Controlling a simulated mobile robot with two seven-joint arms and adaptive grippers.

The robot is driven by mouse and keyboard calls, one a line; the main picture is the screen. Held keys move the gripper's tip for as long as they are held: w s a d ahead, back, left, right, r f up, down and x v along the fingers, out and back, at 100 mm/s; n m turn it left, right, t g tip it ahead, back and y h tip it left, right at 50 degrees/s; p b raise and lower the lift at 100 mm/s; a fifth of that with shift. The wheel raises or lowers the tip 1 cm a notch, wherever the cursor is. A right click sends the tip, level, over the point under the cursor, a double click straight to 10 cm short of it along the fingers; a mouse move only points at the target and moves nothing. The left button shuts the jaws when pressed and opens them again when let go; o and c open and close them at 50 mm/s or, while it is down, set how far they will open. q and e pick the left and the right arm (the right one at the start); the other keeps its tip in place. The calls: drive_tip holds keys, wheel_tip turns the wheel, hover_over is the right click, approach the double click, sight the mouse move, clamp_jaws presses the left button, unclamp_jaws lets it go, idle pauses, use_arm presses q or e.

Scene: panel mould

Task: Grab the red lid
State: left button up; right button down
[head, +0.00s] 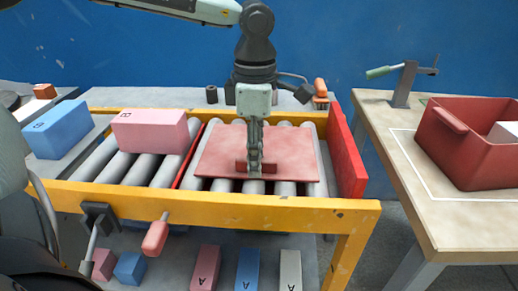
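The red lid (220,158) is a flat square plate lying on the grey rollers of the yellow-framed conveyor, with a short raised handle (240,166) at its middle. My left gripper (255,170) points straight down at the handle, its fingertips at handle height and covering the handle's middle. I see the fingers edge-on, one roughly in front of the other, so whether they are closed on the handle does not show. My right gripper is not in view.
A pink block (150,132) sits on the rollers left of the lid, past a red divider. A red upright panel (345,150) stands at the conveyor's right end. A red bin (470,150) is on the right table (405,135). A blue block (57,130) lies far left.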

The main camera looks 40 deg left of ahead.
use_arm(q)
clamp_jaws()
idle(0.4)
